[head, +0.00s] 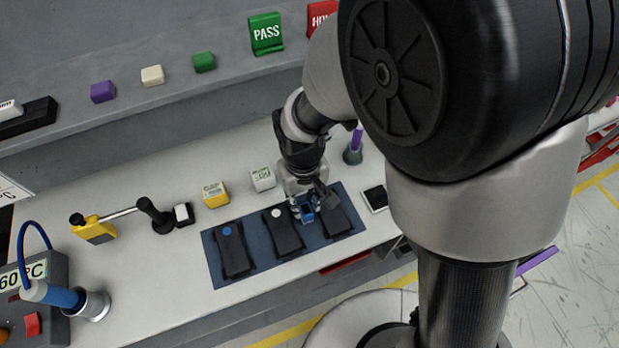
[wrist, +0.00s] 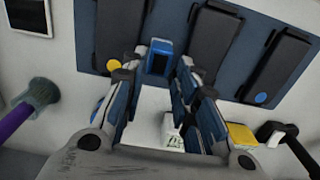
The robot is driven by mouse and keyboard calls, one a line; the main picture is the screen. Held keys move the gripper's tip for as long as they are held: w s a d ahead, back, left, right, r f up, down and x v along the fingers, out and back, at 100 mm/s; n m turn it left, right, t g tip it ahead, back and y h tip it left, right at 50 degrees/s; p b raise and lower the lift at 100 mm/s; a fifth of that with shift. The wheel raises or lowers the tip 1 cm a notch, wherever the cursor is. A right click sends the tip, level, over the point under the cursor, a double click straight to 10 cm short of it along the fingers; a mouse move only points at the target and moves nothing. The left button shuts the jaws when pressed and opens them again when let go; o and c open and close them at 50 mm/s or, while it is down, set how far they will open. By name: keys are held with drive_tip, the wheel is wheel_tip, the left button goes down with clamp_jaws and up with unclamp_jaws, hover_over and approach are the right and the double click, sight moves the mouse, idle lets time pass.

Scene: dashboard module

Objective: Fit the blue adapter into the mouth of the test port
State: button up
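The blue adapter (head: 307,213) is a small blue block with a dark face, at the blue mat between the middle and right black modules. In the wrist view the adapter (wrist: 160,57) shows just beyond and between my fingertips. My gripper (head: 302,200) points down over it. In the wrist view the fingers of my gripper (wrist: 163,62) are apart, one on each side of the adapter, with narrow gaps. A silver round fitting (head: 95,306) with a blue body (head: 62,296) lies beside a grey box at far left; I cannot tell whether it is the test port.
Black modules (head: 234,250) lie on the blue mat (head: 213,262). Yellow (head: 215,194) and white (head: 262,179) labelled blocks stand behind it. A yellow tool (head: 94,229) with a rod is left. A purple-handled brush (head: 354,148) is at right.

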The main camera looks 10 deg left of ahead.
sight(306, 210)
drive_tip(key=f+b, duration=0.1)
drive_tip(key=f, duration=0.1)
drive_tip(key=f+b, duration=0.1)
drive_tip(key=f, duration=0.1)
drive_tip(key=shift+s+d+f, duration=0.15)
drive_tip(key=shift+d+f, duration=0.05)
drive_tip(key=shift+f, duration=0.45)
drive_tip(key=shift+r, duration=0.1)
drive_tip(key=shift+c, duration=0.2)
clamp_jaws()
